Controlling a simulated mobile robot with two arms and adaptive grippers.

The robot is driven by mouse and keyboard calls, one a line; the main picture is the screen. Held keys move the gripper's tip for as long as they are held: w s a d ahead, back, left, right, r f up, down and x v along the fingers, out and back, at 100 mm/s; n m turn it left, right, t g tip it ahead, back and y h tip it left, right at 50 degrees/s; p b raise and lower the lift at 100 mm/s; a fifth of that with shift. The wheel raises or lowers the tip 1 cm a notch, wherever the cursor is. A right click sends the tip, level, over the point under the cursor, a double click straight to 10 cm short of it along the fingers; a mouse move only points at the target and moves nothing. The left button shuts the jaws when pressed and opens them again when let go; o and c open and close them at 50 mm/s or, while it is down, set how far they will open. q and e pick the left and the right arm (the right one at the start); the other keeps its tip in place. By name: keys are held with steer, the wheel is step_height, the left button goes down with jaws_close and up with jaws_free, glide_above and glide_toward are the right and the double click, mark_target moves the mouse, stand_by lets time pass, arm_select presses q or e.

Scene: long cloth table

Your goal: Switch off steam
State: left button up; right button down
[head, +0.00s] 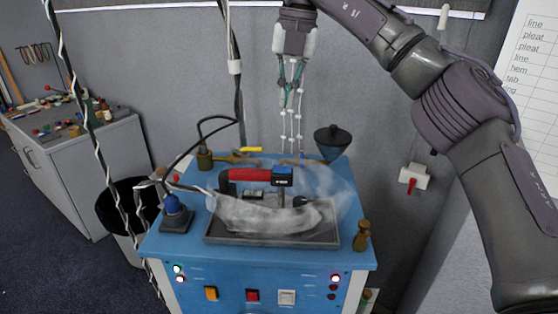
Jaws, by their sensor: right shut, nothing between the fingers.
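The blue steam station (170,248) stands in the middle of the head view. Its front panel has an orange switch (211,293), a red switch (252,295) and a white switch (287,297). Small lamps glow at both ends of the panel, including a red one (335,278). Pale steam (325,185) hangs over a whitish cloth (265,215) in a dark tray (270,240). My right gripper (290,102) points down above the back of the station, shut and empty, apart from the switches. My left gripper is not in view.
A red-handled tool (250,174) stands over the tray. A blue-topped object (175,212), a wooden piece (362,236) and a dark funnel (332,141) stand around it. A white wall box with a red lever (413,178) is at right. Cables hang at left.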

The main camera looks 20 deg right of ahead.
steer(key=shift+s+d, duration=0.1)
steer(key=shift+d, duration=0.05)
steer(key=p, duration=0.3)
glide_toward(278, 167)
steer(key=f, duration=0.4)
steer(key=a+f, duration=0.1)
steer(key=f, duration=0.2)
steer(key=shift+f, duration=0.15)
steer(key=shift+f, duration=0.1)
